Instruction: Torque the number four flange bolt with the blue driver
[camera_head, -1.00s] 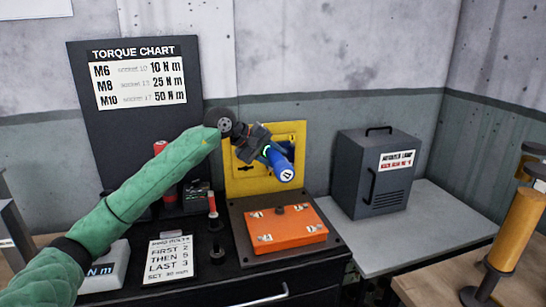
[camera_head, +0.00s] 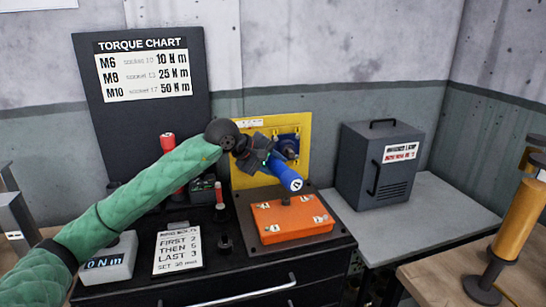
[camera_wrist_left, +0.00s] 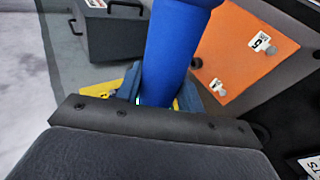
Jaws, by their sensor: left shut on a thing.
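My left gripper (camera_head: 268,154) is shut on the blue driver (camera_head: 285,174) and holds it in the air in front of the yellow panel (camera_head: 303,132). The driver's end tilts down toward the orange flange plate (camera_head: 285,219) and stands apart from it. In the left wrist view the blue driver (camera_wrist_left: 172,50) fills the middle, between the jaws (camera_wrist_left: 172,92). The orange plate (camera_wrist_left: 245,45) shows beside it with numbered white tags and bolts; one tag (camera_wrist_left: 260,42) seems to read 6 or 9. The tag numbers are too small to read in the head view. My right gripper is not in view.
A torque chart (camera_head: 145,75) stands at the back. A red-handled driver (camera_head: 168,150) stands upright on the black bench. A sequence card (camera_head: 178,248) and a readout box (camera_head: 108,262) lie at front left. A grey cabinet (camera_head: 380,160) stands at right.

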